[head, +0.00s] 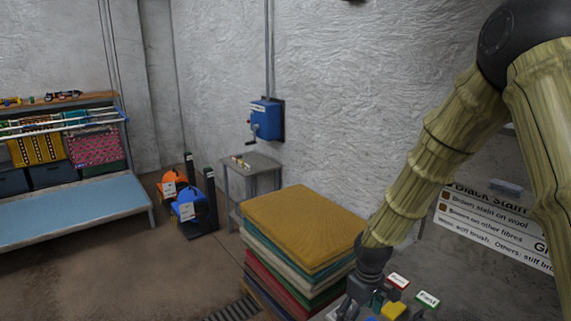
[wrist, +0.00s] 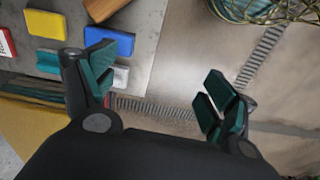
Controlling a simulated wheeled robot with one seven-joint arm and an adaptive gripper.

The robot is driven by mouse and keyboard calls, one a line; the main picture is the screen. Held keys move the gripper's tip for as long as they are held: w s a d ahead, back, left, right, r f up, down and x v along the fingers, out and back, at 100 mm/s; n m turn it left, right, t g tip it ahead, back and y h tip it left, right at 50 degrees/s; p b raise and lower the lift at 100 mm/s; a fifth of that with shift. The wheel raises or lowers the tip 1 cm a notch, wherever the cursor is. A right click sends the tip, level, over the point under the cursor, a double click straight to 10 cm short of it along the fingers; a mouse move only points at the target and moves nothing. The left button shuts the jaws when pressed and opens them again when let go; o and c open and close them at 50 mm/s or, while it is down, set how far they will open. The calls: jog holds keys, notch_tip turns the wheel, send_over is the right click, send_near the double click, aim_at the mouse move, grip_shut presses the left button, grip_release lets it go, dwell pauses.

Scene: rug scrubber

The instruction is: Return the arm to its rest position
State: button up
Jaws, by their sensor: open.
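My gripper (wrist: 155,95) is open and empty in the wrist view, its two green-padded fingers spread wide apart. Below and between them show the edge of a grey worktop and the floor. In the head view my arm reaches down from the upper right, and my gripper (head: 362,296) is low near the bottom edge, beside a stack of folded rugs (head: 305,228). The fingers are small there and partly cut off by the frame.
Yellow (wrist: 46,24) and blue (wrist: 109,41) blocks lie on the grey worktop (wrist: 150,20) close to one finger. A wire basket (wrist: 265,10) is at the top right. A blue wall box (head: 266,119), small grey table (head: 250,166) and blue-topped bench (head: 70,207) stand farther back. Open floor lies left.

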jog(key=s+f+m+b, duration=0.15)
jog(key=s+f, duration=0.25)
jog(key=f, duration=0.4)
jog(key=s+f+m+y+b, duration=0.1)
jog(key=s+f+b, duration=0.2)
jog(key=s+f, duration=0.35)
jog(key=s+f+m+b, duration=0.1)
jog(key=s+f+b, duration=0.1)
jog(key=f, duration=0.7)
jog(key=s+d+f+m+b, duration=0.1)
jog(key=s+f+m+b, duration=0.1)
jog(key=s+f, duration=0.6)
jog(key=s+d+f+m+h+b, duration=0.1)
jog(key=s+f+b, duration=0.3)
jog(key=s+f, duration=0.4)
jog(key=s+d+m, duration=0.1)
jog(key=s, duration=0.4)
jog(key=shift+s+d+f+b, duration=0.15)
jog(key=shift+d+f+b, duration=0.05)
jog(key=shift+f+b, duration=0.15)
